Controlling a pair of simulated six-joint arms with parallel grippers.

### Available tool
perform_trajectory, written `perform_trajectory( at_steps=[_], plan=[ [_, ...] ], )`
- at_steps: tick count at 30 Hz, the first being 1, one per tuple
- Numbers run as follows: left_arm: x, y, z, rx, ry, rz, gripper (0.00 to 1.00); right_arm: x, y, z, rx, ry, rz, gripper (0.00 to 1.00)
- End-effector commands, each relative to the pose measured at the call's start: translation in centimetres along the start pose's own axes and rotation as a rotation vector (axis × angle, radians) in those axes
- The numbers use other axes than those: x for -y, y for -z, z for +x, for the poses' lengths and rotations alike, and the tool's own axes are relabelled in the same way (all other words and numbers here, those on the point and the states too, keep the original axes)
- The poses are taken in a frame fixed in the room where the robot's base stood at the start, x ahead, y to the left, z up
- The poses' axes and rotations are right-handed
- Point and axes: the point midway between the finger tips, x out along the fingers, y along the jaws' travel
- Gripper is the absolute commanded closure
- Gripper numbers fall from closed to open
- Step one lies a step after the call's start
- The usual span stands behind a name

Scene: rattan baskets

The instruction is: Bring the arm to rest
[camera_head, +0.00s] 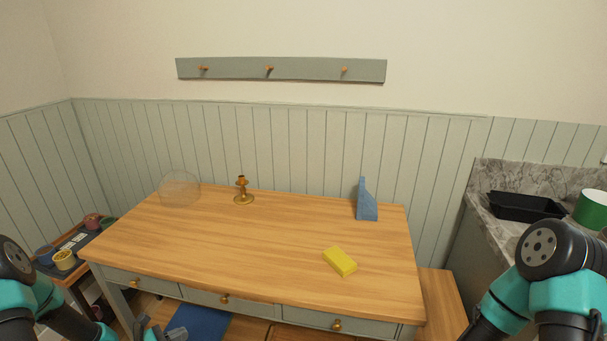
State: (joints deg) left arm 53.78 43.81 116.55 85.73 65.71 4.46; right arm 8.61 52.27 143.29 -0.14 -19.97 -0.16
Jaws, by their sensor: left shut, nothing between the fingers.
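My left arm comes in at the lower left. My left gripper (158,332) shows at the bottom edge, in front of the table's front and below its top. It is shut and empty, and partly cut off by the frame. My right arm shows at the lower right, bent, beside the counter. Its gripper is out of the picture. The wooden table (240,235) stands ahead, apart from both arms.
On the table are a yellow block (340,261), a blue wedge-shaped piece (366,203), a brass candlestick (243,192) and a clear glass bowl (180,188). A counter with a black tray (524,206) stands at right. A low table with cups (64,260) is at left.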

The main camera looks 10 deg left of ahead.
Motion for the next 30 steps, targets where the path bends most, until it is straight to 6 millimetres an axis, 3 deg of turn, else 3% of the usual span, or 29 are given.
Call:
perform_trajectory(
  at_steps=[6,12,15,20,24,30],
  plan=[
    [9.6,3.2,2.8,-0.225,0.390,0.143,1.00,0.0,0.0,0.0,0.000,0.000,0.000,0.06],
    [16.6,6.8,2.2,-0.427,0.774,0.442,1.00,0.0,0.0,0.0,0.000,0.000,0.000,0.06],
    [18.3,8.3,1.7,-0.495,0.937,0.637,1.00,0.0,0.0,0.0,0.000,0.000,0.000,0.06],
    [19.2,10.0,1.9,-0.544,1.144,1.006,1.00,0.0,0.0,0.0,0.000,0.000,0.000,0.06],
    [19.3,10.3,3.8,-0.511,1.259,1.365,1.00,0.0,0.0,0.0,0.000,0.000,0.000,0.06],
    [20.0,9.2,7.9,-0.374,1.293,1.791,1.00,0.0,0.0,0.0,0.000,0.000,0.000,0.06]
  ],
)
